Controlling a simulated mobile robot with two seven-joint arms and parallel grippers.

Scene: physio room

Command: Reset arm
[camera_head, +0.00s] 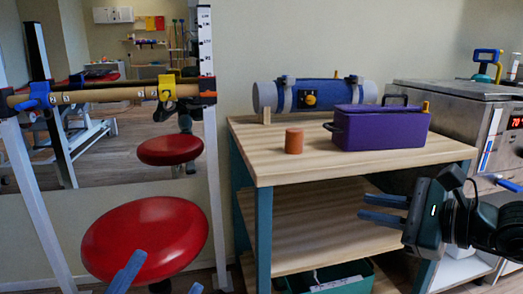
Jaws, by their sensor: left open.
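My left gripper (166,270) shows only as two blue fingertips at the bottom edge, in front of the red stool. The fingers are apart with nothing seen between them; the rest of that gripper is out of frame. My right gripper (361,205) is at the right, in front of the wooden table. Its blue fingers point left, with a gap between them and nothing held.
The wooden table (270,175) bears a purple case (380,128), a brown cylinder (294,141) and a blue roll (330,95). A green bin (345,280) is below. A red stool (150,235), a wooden bar (120,94) and a steel cabinet (455,112) flank it.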

